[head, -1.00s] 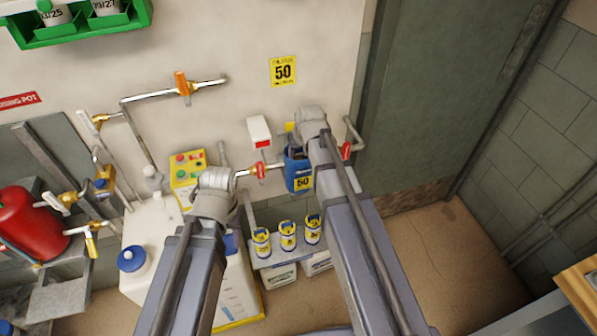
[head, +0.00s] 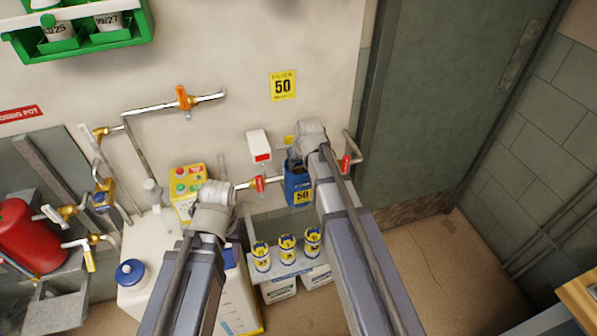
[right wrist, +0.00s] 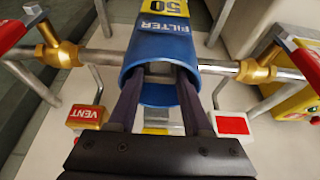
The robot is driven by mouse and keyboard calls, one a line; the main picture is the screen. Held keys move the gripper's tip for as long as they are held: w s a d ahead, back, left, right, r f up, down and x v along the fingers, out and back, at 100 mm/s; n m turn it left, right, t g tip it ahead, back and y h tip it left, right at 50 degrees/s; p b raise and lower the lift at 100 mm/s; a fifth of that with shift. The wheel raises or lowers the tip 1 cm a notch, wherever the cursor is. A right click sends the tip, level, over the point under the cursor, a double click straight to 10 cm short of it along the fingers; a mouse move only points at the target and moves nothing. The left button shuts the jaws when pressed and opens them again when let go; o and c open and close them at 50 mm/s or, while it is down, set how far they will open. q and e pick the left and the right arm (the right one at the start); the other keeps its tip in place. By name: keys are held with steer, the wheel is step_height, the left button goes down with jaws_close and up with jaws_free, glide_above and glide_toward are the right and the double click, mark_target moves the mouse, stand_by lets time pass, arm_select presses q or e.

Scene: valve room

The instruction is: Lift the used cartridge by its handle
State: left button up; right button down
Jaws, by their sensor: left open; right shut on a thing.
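The blue filter housing (head: 298,184), marked 50, hangs on the wall pipe between two red-handled valves. It also shows in the right wrist view (right wrist: 160,48), open end toward me. My right gripper (right wrist: 160,82) has both fingers inside that opening, shut on a pale grey piece (right wrist: 159,69) that looks like the used cartridge's handle. The cartridge body is hidden inside the housing. In the head view my right gripper (head: 293,154) is mostly hidden behind its wrist. My left gripper (head: 219,190) is open, left of the housing; its fingers are hard to make out.
A VENT box (right wrist: 88,117) and a red-and-white box (right wrist: 232,123) flank my right gripper. Several yellow-blue cartridges (head: 287,246) stand on a low shelf below. A white tank (head: 150,250) and red vessel (head: 28,238) are at left. Floor at right is clear.

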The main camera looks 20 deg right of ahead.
steer(key=shift+r, duration=0.2)
step_height(320, 180, up, 18)
steer(key=p, duration=1.8)
steer(key=shift+f, duration=0.2)
